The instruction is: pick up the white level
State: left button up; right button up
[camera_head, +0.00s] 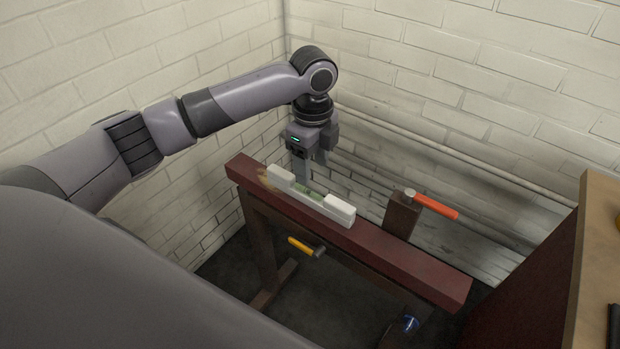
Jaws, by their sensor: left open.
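The white level (340,209) lies lengthwise on the dark red beam (400,257), near the beam's left end. It has a raised white block at each end and a green vial in its lower middle. My left gripper (305,178) is open and points down, over or just behind the left part of the level. Its lower fingers come close to the level's far side. I cannot tell whether they touch it. My right gripper is not in view.
An orange-handled tool (436,206) rests on a dark wooden post behind the beam. A yellow-handled hammer (301,245) is below the beam's front. Brick walls close in the left and back. A wooden cabinet (598,240) stands at the right.

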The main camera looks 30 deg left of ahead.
aim_at(309, 189)
pick_arm(q)
jog(key=shift+a+f, duration=0.1)
jog(key=shift+f, duration=0.4)
jog(key=f, duration=0.6)
jog(key=shift+s+a, duration=0.15)
jog(key=shift+s, duration=0.25)
jog(key=shift+r, duration=0.1)
grip_shut()
